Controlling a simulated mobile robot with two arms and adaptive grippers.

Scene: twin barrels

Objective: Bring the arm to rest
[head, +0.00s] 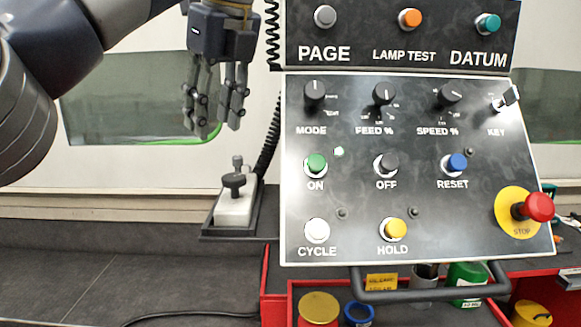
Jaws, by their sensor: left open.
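My left gripper (218,112) hangs at the upper middle-left of the head view, fingers pointing down, open and empty. Its arm comes in from the upper left. It is apart from everything, left of the control panel (361,240) and above a small white joystick unit (235,207) with a black knob. The panel carries a green ON button (316,166), whose small lamp beside it is lit green, and a red STOP button (538,207) on a yellow disc. My right gripper is not in view.
An upper panel strip (343,45) holds PAGE, LAMP TEST and DATUM buttons. A black coiled cable (269,140) runs down beside the panel. A red cart (272,285) below holds bottles and cups.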

